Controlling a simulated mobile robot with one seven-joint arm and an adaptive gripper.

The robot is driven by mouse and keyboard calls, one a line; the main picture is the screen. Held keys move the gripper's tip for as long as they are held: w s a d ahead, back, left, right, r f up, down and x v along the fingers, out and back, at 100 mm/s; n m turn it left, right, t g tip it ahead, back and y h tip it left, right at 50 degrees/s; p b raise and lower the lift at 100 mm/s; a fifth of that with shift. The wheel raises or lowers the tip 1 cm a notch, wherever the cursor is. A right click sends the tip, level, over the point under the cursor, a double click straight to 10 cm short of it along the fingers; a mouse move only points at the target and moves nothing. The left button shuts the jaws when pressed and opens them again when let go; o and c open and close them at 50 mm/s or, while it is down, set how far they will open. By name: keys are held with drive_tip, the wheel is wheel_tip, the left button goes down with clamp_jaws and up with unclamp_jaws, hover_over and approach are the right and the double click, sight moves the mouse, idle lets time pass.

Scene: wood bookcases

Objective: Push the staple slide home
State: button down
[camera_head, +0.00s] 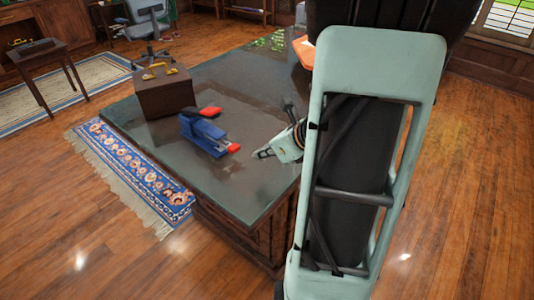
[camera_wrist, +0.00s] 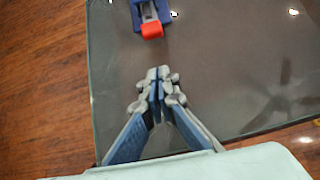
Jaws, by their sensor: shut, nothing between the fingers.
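A blue stapler (camera_head: 203,134) with red parts stands on the dark desk top (camera_head: 240,95). A red tip (camera_head: 234,148), the end of its staple slide, sticks out on the side towards my gripper. In the wrist view the stapler (camera_wrist: 137,13) is cut off by the top edge, and its red tip (camera_wrist: 152,30) points towards my fingers. My gripper (camera_head: 262,154) is shut and empty, to the right of the stapler in the head view. In the wrist view my gripper (camera_wrist: 158,76) lies below the red tip with a gap between them.
A brown box (camera_head: 164,92) with yellow items on top stands behind the stapler, to the left. An orange object (camera_head: 303,50) is at the desk's far right, partly behind my arm. Desk around the stapler is clear. The desk's left edge is close in the wrist view.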

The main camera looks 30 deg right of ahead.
sight(231, 145)
drive_tip(key=b+x, duration=0.1)
drive_tip(key=x, duration=0.3)
drive_tip(key=shift+f, duration=0.2)
drive_tip(key=w, duration=0.1)
drive_tip(key=w+a, duration=0.1)
drive_tip(key=w, duration=0.1)
drive_tip(key=shift+w, duration=0.1)
drive_tip(key=shift+w+a+r, duration=0.1)
drive_tip(key=shift+w+a, duration=0.05)
drive_tip(key=shift+w, duration=0.25)
drive_tip(key=shift+w+a, duration=0.25)
drive_tip(key=shift+w, duration=0.45)
drive_tip(key=shift+w+a, duration=0.2)
drive_tip(key=shift+w, duration=0.5)
drive_tip(key=shift+w+a, duration=0.25)
drive_tip(key=shift+w, duration=0.45)
